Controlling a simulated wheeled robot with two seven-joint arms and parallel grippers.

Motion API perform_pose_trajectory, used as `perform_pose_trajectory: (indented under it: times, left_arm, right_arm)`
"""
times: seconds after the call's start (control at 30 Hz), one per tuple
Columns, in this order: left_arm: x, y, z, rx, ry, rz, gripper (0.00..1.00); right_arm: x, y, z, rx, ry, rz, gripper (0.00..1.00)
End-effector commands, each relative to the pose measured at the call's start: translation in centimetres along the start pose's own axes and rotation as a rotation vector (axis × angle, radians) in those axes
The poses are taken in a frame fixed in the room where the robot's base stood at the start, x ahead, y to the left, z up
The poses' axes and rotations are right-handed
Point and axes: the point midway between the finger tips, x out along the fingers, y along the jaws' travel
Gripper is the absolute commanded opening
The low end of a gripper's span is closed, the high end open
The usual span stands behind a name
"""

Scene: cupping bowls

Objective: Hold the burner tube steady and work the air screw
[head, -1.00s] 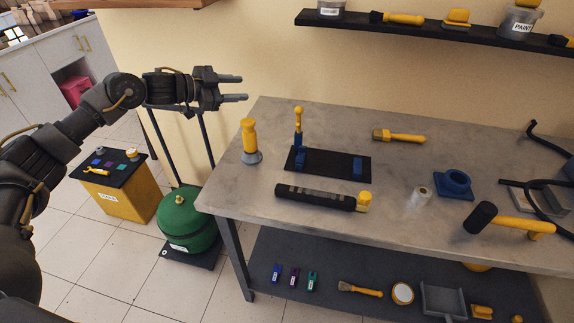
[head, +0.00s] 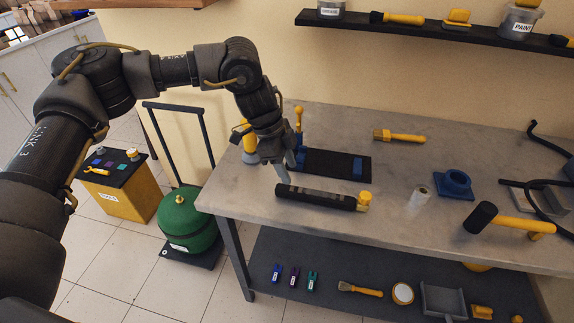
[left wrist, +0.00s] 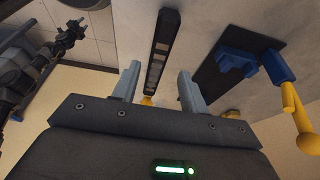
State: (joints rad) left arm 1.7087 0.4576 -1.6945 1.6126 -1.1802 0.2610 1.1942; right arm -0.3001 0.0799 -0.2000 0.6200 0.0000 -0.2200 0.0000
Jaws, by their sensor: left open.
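A black burner tube (head: 315,197) with a yellow knob (head: 364,200) at its right end lies along the front of the grey workbench. The knob may be the air screw; I cannot be sure. My left gripper (head: 286,171) is open and empty, pointing down just behind the tube's left end. In the left wrist view the fingers (left wrist: 158,76) are spread and the tube (left wrist: 162,50) shows between and beyond them, apart from both. A dark jointed arm (left wrist: 45,50), seemingly my right one, shows at that view's left; its jaws are too small to read.
A black base plate (head: 335,164) with blue blocks and an upright yellow-topped lever (head: 298,118) stands close behind the gripper. A yellow bottle (head: 249,150) is partly hidden by my arm. A brush, white roll, blue ring holder and mallet (head: 505,224) lie farther right.

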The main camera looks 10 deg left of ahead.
Motion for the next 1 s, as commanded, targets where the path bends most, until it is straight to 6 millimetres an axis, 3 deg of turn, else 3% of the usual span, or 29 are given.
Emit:
perform_pose_trajectory:
  times: [0.17,0.6,0.9,1.0]
  left_arm:
    - [1.0,0.0,0.1,0.000,0.000,0.001,0.44]
    - [6.3,0.0,0.0,-0.001,0.004,0.000,0.44]
    - [7.9,-0.1,0.0,-0.001,0.004,-0.002,0.44]
    - [7.8,-0.1,0.0,0.000,0.003,-0.002,0.31]
  right_arm:
    - [0.0,0.0,0.0,0.000,0.000,0.000,0.36]
    - [0.0,0.0,0.0,0.000,0.000,0.000,0.36]
    - [0.0,0.0,0.0,0.000,0.000,0.000,0.36]
    - [0.0,0.0,0.0,0.000,0.000,0.000,0.36]
